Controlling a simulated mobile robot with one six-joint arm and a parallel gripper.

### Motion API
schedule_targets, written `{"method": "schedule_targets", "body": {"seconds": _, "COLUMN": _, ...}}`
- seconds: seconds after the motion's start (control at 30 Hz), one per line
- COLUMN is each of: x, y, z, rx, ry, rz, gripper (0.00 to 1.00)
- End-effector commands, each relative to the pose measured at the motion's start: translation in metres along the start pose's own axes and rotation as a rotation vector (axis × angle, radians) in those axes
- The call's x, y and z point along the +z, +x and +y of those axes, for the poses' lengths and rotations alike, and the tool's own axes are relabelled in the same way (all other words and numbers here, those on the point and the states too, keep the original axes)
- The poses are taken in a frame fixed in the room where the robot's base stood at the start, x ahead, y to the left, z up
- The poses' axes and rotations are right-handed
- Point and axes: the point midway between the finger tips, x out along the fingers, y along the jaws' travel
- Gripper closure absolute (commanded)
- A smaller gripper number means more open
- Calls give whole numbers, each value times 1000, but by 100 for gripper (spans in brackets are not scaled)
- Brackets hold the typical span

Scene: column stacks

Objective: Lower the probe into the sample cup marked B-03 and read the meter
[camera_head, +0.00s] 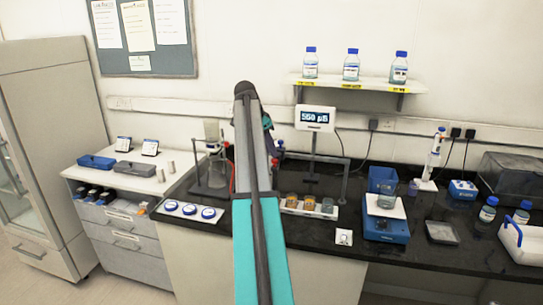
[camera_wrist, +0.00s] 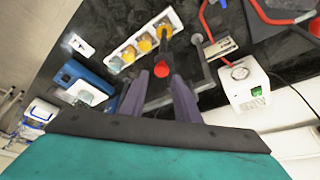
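The meter (camera_head: 315,117) is a white display on a post at the back of the bench; its screen seems to read about 560 µS. A white rack (camera_head: 306,212) in front of it holds several small cups, amber and grey; the rack (camera_wrist: 123,53) also shows in the wrist view. Cup labels, including B-03, are not legible. A red-topped piece (camera_wrist: 163,68), possibly the probe, shows between and beyond the fingertips; contact is not visible.
A blue instrument (camera_head: 386,225) with a beaker stands right of the rack. A glass flask (camera_head: 217,172) on a stand is left of my arm. Bottles (camera_head: 351,66) line the shelf.

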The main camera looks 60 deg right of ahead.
Motion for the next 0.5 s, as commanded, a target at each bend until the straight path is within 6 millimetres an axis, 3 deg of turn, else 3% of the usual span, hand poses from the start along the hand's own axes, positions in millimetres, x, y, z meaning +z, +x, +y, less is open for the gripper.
{"method": "schedule_targets", "body": {"seconds": 0.2, "x": 0, "y": 25, "z": 0, "rx": 0, "ry": 0, "rz": 0, "gripper": 71}}
{"method": "schedule_targets", "body": {"seconds": 0.5, "x": 0, "y": 40, "z": 0, "rx": 0, "ry": 0, "rz": 0, "gripper": 71}}
